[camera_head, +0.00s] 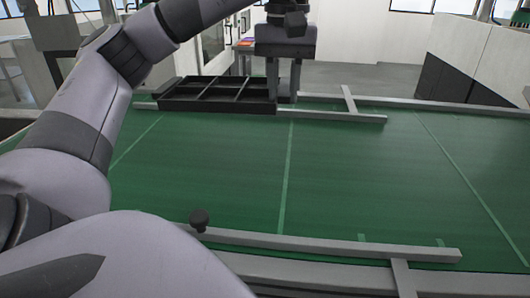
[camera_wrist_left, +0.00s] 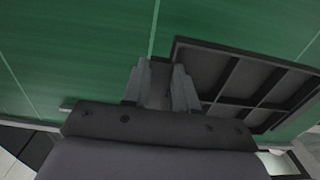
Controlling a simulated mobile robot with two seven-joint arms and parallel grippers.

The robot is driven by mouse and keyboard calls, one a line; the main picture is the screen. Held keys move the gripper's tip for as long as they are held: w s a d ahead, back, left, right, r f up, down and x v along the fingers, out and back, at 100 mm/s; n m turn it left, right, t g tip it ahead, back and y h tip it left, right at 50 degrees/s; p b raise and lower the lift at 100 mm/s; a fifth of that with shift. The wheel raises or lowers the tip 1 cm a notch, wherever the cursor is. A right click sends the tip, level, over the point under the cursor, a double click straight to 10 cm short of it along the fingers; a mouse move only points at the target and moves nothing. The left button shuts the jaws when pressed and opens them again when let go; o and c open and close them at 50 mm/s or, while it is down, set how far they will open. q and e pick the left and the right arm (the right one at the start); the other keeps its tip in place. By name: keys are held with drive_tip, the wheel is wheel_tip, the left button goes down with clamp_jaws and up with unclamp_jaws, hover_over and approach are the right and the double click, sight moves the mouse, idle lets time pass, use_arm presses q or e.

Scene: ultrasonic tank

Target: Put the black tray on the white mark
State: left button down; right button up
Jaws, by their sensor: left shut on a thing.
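The black tray (camera_head: 218,103), a flat frame divided into compartments, is at the far side of the green surface in the head view. It also shows in the left wrist view (camera_wrist_left: 228,72), at the right. My left gripper (camera_head: 284,97) points down at the tray's right end and is shut on its edge wall; it also shows in the left wrist view (camera_wrist_left: 160,83). I cannot tell whether the tray touches the surface. No clear white mark shows, only thin pale lines across the green. My right gripper is out of view.
The green surface (camera_head: 360,170) is wide and mostly clear. A grey rail (camera_head: 340,117) runs along its far side, close to the tray, and another grey rail (camera_head: 340,245) along its near side. A dark knob (camera_head: 199,220) stands by the near rail.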

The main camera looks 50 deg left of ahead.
use_arm(q)
wheel_tip(320, 180, down, 12)
drive_tip(key=b, duration=0.5)
drive_tip(key=shift+f, duration=0.1)
wheel_tip(320, 180, down, 5)
drive_tip(key=c, duration=0.9)
unclamp_jaws()
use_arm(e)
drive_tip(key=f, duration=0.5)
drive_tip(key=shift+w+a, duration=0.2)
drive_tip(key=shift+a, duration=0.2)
use_arm(q)
wheel_tip(320, 180, up, 12)
drive_tip(key=p, duration=0.3)
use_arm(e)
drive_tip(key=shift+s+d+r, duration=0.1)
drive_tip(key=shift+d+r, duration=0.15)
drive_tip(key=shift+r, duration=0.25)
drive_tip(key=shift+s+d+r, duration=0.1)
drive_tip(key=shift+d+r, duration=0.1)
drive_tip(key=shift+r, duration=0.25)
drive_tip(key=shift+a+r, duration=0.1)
